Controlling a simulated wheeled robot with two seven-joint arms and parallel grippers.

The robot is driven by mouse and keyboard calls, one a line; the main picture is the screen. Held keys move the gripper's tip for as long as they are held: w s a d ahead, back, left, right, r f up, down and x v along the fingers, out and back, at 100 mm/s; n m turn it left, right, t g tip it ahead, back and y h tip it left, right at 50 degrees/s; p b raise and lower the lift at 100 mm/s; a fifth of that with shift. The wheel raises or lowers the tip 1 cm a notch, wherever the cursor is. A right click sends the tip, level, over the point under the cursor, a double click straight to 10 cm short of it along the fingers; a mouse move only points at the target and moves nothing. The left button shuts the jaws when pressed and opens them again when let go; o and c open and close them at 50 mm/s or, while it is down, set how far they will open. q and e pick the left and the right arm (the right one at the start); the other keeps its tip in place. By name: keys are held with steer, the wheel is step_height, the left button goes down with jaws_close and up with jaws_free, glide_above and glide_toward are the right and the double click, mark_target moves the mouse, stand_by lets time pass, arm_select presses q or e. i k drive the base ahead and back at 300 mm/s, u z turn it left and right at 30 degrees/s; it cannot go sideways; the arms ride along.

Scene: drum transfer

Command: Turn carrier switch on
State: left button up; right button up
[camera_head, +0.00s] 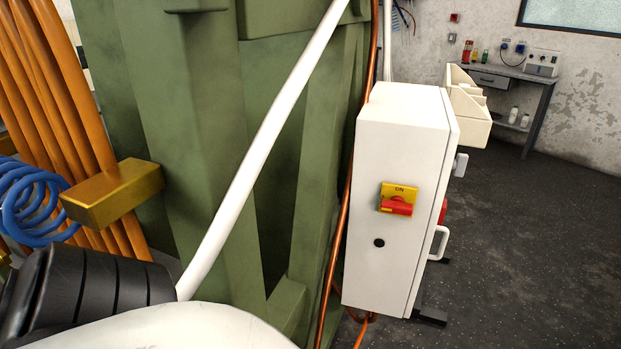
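The carrier switch (397,204) is a red rotary handle on a yellow plate marked "ON". It sits on the side of a white control cabinet (400,140), right of centre. The red handle lies roughly horizontal. A small black round fitting (379,243) is below it on the same face. A white and black arm part of mine fills the lower left. Neither gripper shows in the view, and nothing touches the switch.
A green metal frame (215,150) stands left of the cabinet. Orange pipes (60,100), a brass block (112,191) and a blue coiled hose (32,200) are at left. A white bar (265,150) crosses diagonally. Dark floor (530,250) at right is clear; a workbench (510,75) stands behind.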

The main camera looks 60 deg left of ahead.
mark_target(397, 204)
steer(key=k, duration=0.5)
steer(key=u, duration=1.5)
steer(key=i, duration=0.55)
